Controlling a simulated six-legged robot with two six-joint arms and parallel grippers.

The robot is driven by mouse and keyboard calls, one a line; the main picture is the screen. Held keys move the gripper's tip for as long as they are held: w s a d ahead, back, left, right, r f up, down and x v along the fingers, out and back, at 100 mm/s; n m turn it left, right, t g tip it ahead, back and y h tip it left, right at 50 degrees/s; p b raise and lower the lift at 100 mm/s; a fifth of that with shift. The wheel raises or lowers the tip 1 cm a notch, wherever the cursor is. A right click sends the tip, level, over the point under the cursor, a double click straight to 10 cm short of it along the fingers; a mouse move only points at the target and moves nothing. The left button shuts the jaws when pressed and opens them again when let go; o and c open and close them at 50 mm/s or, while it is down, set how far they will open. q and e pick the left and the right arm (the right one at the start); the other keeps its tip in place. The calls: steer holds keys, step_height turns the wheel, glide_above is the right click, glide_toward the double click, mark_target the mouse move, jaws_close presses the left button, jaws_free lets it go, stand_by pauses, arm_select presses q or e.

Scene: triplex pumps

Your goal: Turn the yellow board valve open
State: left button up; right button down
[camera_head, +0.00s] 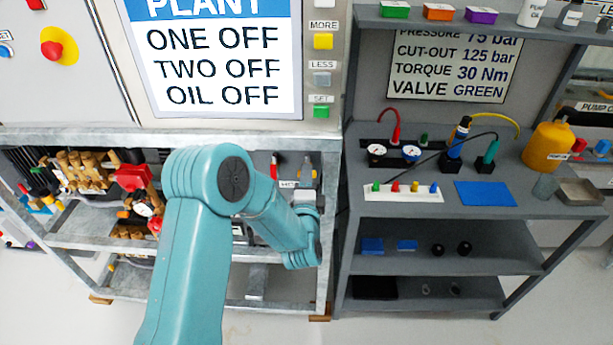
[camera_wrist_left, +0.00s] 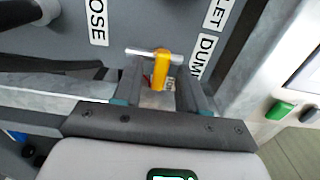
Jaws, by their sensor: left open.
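The yellow board valve (camera_wrist_left: 160,70) shows in the left wrist view as a yellow piece with a silver crossbar at its top. It is on the grey board, close to a label reading DUMP. My left gripper (camera_wrist_left: 161,82) is open, with its two dark fingers on either side of the yellow piece. I cannot tell whether either finger touches it. In the head view my left gripper (camera_head: 306,176) is small, at the board behind my teal arm, and the valve is hard to make out there. My right gripper is in neither view.
A metal frame with pumps and brass fittings (camera_head: 80,170) stands behind my left arm. A grey bench (camera_head: 385,210) on the right holds gauges, coloured parts and an orange bottle (camera_head: 548,146). A green button (camera_wrist_left: 280,110) is at the right in the wrist view.

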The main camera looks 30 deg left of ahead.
arm_select(q)
steer(key=shift+s, duration=0.1)
jaws_close()
steer(key=shift+r+n+b, duration=0.15)
steer(key=shift+n+b, duration=8.85)
steer(key=shift+b, duration=0.35)
steer(key=shift+r, duration=0.1)
